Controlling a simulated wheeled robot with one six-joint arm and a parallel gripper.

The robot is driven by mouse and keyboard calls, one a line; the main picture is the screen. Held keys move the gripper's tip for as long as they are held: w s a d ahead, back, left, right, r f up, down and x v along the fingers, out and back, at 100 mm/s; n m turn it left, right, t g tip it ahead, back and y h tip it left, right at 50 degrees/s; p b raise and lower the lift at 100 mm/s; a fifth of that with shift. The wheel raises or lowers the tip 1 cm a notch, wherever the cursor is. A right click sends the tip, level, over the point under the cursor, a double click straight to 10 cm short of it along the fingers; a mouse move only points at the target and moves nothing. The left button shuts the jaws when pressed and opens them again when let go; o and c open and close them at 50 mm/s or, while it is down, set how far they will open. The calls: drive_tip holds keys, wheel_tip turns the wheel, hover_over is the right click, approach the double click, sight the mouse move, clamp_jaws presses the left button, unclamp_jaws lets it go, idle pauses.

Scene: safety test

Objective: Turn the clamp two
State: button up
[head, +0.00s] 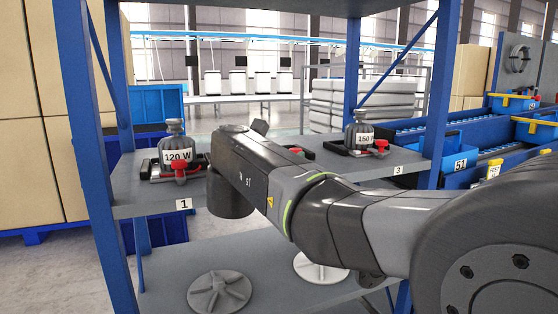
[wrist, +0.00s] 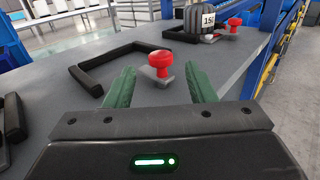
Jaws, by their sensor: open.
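In the wrist view, a red knob (wrist: 160,62) on a grey clamp base (wrist: 160,82) stands on the grey shelf, beside a black U-shaped bracket (wrist: 95,72) with no weight in it. My gripper (wrist: 162,84) is open, and its two green fingers stand either side of the knob with gaps visible; contact cannot be told. No number label shows by this clamp. In the head view my arm covers the middle of the shelf; only a small red and black part (head: 297,151) shows behind it, and my gripper is hidden.
A 120 W weight (head: 175,148) with a red-knobbed clamp (head: 180,168) stands above label 1 (head: 184,204). A 150 weight (head: 361,130) with another red knob (head: 381,145) stands near label 3 (head: 398,169). Blue posts (head: 92,120) flank the shelf. Round grey fixtures (head: 219,291) lie below.

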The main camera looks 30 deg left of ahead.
sight(295, 149)
drive_tip(key=s+p, duration=0.1)
drive_tip(key=s, duration=0.5)
drive_tip(key=shift+s+d, duration=0.2)
drive_tip(key=shift+s, duration=0.15)
drive_tip(key=shift+w, duration=0.1)
drive_tip(key=w+b, duration=0.1)
drive_tip(key=w, duration=0.8)
drive_tip(key=w+b, duration=0.1)
drive_tip(key=w, duration=0.3)
drive_tip(key=shift+w+a+b, duration=0.35)
drive_tip(key=shift+a, duration=0.05)
